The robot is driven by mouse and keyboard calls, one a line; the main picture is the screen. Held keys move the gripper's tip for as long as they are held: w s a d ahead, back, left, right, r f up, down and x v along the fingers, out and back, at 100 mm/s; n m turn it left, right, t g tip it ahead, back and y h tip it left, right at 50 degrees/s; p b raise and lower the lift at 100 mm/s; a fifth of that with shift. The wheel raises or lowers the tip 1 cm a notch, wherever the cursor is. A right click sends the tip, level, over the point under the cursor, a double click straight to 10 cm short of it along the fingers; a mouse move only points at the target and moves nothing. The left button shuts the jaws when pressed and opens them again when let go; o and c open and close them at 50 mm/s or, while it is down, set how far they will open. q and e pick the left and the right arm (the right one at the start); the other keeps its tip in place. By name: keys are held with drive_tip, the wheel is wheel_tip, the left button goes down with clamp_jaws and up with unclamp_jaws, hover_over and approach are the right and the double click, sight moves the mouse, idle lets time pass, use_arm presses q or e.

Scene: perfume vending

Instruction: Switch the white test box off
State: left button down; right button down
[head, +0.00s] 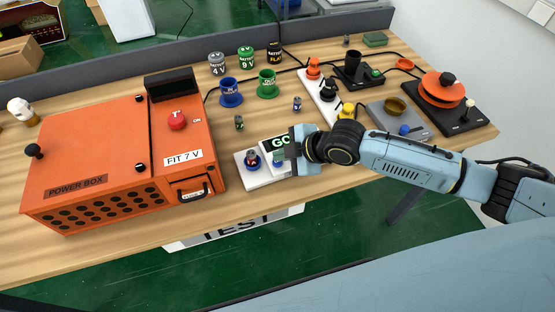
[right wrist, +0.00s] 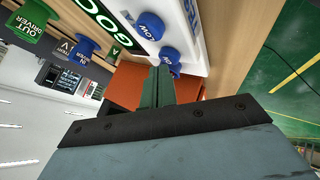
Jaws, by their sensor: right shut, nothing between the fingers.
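The white test box (head: 244,181) sits near the front edge of the table, just right of the orange power box. Its dark display (head: 277,141) shows green letters beginning "GO", partly hidden by my gripper. In the right wrist view, the closed fingers (right wrist: 158,85) point at the white box (right wrist: 202,50), close to a blue knob (right wrist: 169,57); contact is unclear. My left gripper is out of view.
The orange power box (head: 90,150) fills the left of the table. Blue (head: 231,92) and green (head: 267,84) cups stand behind the test box. A white strip with knobs (head: 322,95) and a grey scale-like plate (head: 399,118) lie to the right.

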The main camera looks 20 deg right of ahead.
sight(282, 164)
drive_tip(key=shift+f, duration=0.5)
idle(0.3)
idle(0.4)
drive_tip(key=shift+r+p, duration=0.85)
drive_tip(key=shift+r, duration=0.05)
wheel_tip(282, 164, up, 5)
drive_tip(key=p, duration=0.5)
drive_tip(key=shift+r, duration=0.1)
idle(0.4)
